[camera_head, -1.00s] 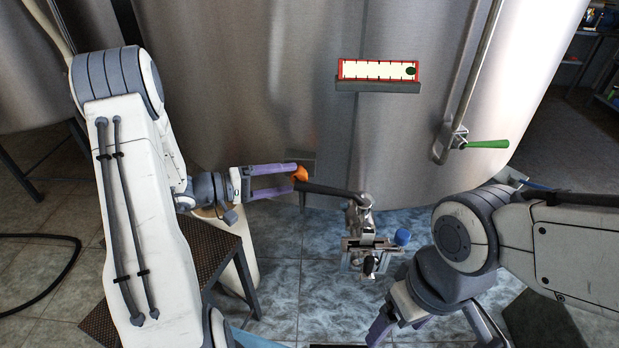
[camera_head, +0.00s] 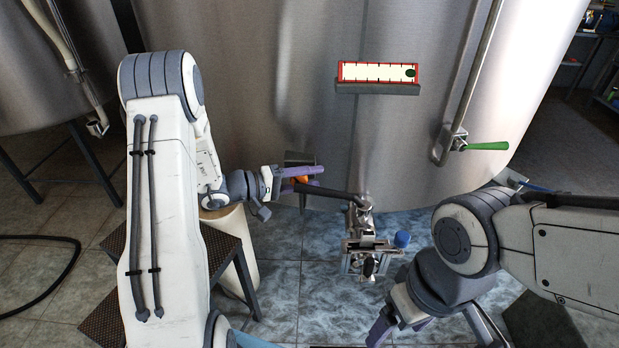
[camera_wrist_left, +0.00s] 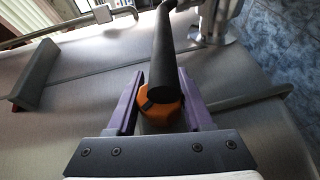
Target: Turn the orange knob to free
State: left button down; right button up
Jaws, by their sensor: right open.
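The orange knob (camera_head: 299,180) sits near the left end of a dark bar handle that runs to the metal valve (camera_head: 362,215) at the tank's foot. In the left wrist view the orange knob (camera_wrist_left: 163,112) lies between the two purple fingers, partly covered by the dark handle (camera_wrist_left: 165,60). My left gripper (camera_head: 318,178) has its fingers around the knob, one on each side. Whether they press on it cannot be told. My right gripper (camera_head: 428,335) is open and empty at the lower right, its fingertips near or past the lower edge.
A steel tank (camera_head: 250,80) fills the back, with a red-framed gauge (camera_head: 378,71) and a green lever (camera_head: 487,146). A dark step (camera_head: 222,250) stands below my left arm. A hose (camera_head: 70,265) lies at far left.

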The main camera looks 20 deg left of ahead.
pick_arm(q)
jog(key=n+t+h+b, duration=0.1)
jog(key=t+h+b, duration=0.1)
jog(key=b, duration=0.5)
jog(key=shift+r+n+h, duration=0.1)
jog(key=shift+n+h, duration=0.2)
jog(key=shift+h, duration=0.1)
jog(key=r+n+t+h+b, duration=0.1)
jog(key=t+b, duration=0.1)
jog(key=b, duration=0.1)
jog(key=shift+a+n, duration=0.15)
jog(key=shift+n, duration=0.15)
jog(key=shift+r+t+h, duration=0.15)
jog(key=shift+t+h, duration=0.15)
jog(key=shift+c, duration=1.6)
grip_release()
jog(key=shift+s, duration=0.1)
